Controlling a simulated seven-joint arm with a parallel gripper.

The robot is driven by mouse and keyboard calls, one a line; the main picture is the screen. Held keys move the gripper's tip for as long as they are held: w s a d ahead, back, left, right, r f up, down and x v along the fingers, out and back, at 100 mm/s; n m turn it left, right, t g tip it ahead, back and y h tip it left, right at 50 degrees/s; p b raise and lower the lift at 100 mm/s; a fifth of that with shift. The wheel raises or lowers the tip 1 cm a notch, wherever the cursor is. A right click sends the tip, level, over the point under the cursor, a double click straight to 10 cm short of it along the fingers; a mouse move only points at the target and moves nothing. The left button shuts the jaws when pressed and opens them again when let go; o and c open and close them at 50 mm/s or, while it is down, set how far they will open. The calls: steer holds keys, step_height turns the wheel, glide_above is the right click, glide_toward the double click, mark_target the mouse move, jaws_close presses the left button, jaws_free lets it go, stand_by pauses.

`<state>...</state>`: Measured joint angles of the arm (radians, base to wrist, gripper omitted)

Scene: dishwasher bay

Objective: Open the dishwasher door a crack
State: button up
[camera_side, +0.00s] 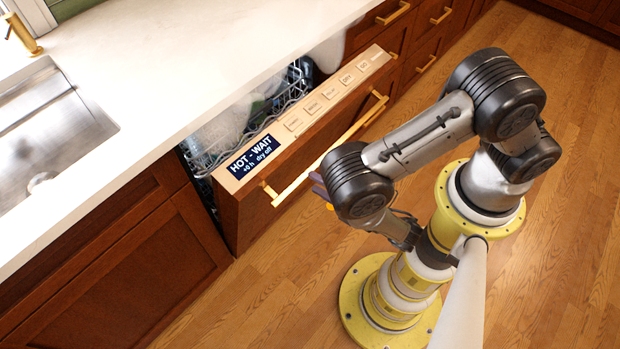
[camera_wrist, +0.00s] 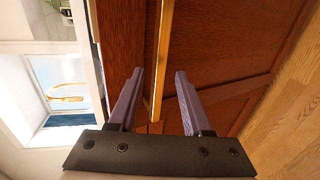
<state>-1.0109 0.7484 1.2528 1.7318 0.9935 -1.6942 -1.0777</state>
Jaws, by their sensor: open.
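The dishwasher door (camera_side: 250,212) leans outward at the top, with a gap between it and the counter. Its control strip (camera_side: 312,110) has a dark display (camera_side: 257,158) reading "HOT - WAIT, +0 h dry off". A gold bar handle (camera_side: 345,135) runs along the door front. My gripper (camera_wrist: 159,74) is open. In the wrist view the gold handle (camera_wrist: 163,45) passes between its two purple fingers; contact cannot be told. In the side view a purple finger (camera_side: 318,181) shows just below the handle, and my arm hides the rest.
Racks with dishes (camera_side: 225,128) show through the gap. A white counter (camera_side: 175,70) with a sink (camera_side: 50,125) lies above. Wooden cabinets (camera_side: 120,270) and drawers with gold handles (camera_side: 393,12) flank the door.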

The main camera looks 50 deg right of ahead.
step_height(320, 180, up, 7)
stand_by(0.3)
steer(key=shift+w, duration=0.1)
stand_by(0.4)
steer(key=w+a+r+m+g+y, duration=0.1)
steer(key=w+r+m+g, duration=0.25)
steer(key=r+m, duration=0.35)
steer(key=w+a+r+m+g+y, duration=0.1)
steer(key=w+r+m+g, duration=0.1)
steer(key=r+m+g, duration=0.35)
steer(key=s+d+r+m+h, duration=0.1)
steer(key=s+d+r+m, duration=0.1)
steer(key=s+d+r, duration=0.5)
steer(key=s+d+r+m+g+h, duration=0.1)
steer(key=s+d+r+m, duration=0.2)
steer(key=s+d+r, duration=0.4)
steer(key=s, duration=0.4)
steer(key=shift+s+r, duration=0.25)
steer(key=shift+s, duration=0.05)
